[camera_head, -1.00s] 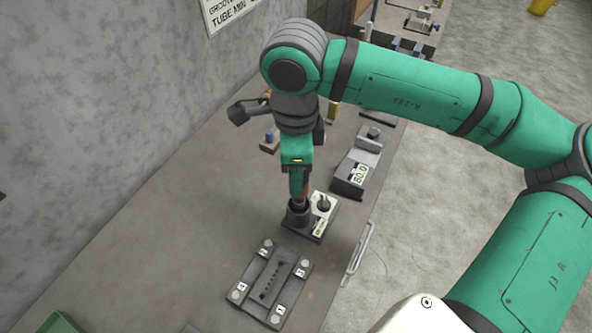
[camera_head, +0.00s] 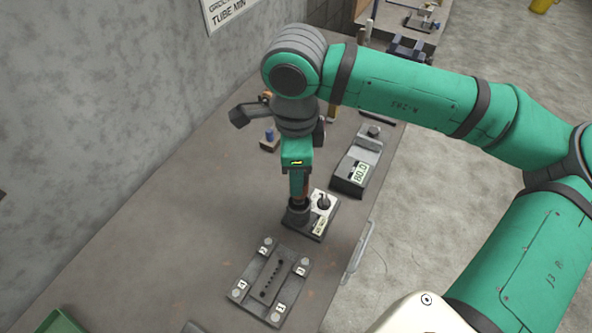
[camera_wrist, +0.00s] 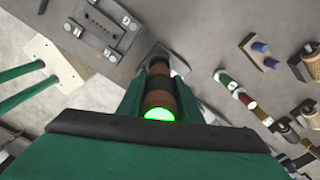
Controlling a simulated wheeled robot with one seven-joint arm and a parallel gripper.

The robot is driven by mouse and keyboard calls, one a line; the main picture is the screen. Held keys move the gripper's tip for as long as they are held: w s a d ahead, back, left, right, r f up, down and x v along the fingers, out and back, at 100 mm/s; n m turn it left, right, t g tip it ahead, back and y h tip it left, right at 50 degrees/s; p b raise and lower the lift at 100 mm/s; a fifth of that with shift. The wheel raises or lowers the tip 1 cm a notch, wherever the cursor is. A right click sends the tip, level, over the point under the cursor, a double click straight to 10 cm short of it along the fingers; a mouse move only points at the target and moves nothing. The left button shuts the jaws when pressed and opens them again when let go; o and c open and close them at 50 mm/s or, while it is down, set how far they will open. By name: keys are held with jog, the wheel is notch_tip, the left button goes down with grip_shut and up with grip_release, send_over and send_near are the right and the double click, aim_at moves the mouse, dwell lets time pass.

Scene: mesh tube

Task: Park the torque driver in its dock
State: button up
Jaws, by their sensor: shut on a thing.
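The torque driver (camera_head: 298,186) has a brown handle and stands about upright, with its lower end inside the dark cup of the dock (camera_head: 297,214). In the wrist view its handle (camera_wrist: 159,92) shows a glowing green end cap between my fingers. My gripper (camera_head: 298,180) is shut on the driver, above the cup. The dock's base also carries a pale plate with a dark knob (camera_head: 323,203) and a small label. The driver's tip is hidden inside the cup, so I cannot tell whether it is fully seated.
A plate with numbered corner bolts (camera_head: 270,283) lies in front of the dock. A box with an "80.0" display (camera_head: 357,173) stands behind right. A blue-topped piece (camera_head: 270,138) lies behind left. A green bin edge (camera_head: 58,322) shows front left. The left bench is clear.

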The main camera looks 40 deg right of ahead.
jog(key=shift+f, duration=3.3)
dwell(3.6)
jog(key=o, duration=1.4)
jog(key=shift+c, duration=0.2)
notch_tip(320, 180, up, 11)
jog(key=shift+f, duration=0.15)
